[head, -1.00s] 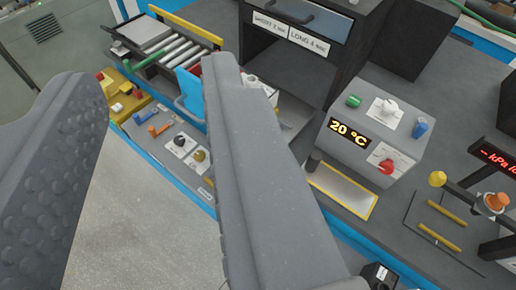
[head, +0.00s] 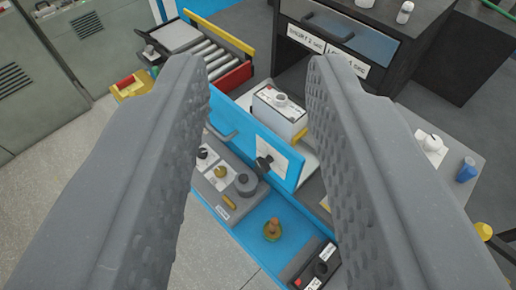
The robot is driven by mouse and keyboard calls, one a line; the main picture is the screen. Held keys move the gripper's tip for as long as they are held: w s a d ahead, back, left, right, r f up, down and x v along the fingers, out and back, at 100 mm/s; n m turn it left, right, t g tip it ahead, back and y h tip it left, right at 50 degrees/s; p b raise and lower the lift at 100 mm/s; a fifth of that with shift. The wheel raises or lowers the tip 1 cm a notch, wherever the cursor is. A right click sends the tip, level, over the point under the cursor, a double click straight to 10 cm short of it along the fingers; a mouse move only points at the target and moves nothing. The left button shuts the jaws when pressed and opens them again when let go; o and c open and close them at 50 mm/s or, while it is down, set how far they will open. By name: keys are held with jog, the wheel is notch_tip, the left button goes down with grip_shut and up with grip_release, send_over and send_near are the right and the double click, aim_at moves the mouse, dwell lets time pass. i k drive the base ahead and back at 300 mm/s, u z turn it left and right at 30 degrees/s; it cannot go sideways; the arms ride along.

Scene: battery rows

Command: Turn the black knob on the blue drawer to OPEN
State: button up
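The blue drawer (head: 238,126) shows in the middle of the head view, with a grey handle (head: 222,131) on its front. The black knob (head: 265,163) sits on a white plate (head: 284,160) on the right part of that front. The marks on the plate are too small to read, so I cannot tell the knob's setting. My gripper (head: 258,65) is open and empty. Its two grey fingers stand wide apart, and the knob shows in the gap between them, apparently untouched. The right finger hides what lies right of the drawer.
A white box with a knob (head: 279,113) stands behind the drawer front. A grey panel of knobs (head: 218,178) and a blue ledge with a brass-coloured knob (head: 272,229) lie below. A dark cabinet (head: 380,85) stands behind. Open floor (head: 120,135) lies left.

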aim_at(262, 164)
jog(key=i, duration=0.25)
jog(key=u, duration=0.5)
jog(key=k, duration=1.25)
jog(key=u, duration=0.8)
jog(key=i, duration=1.15)
jog(key=z, duration=0.55)
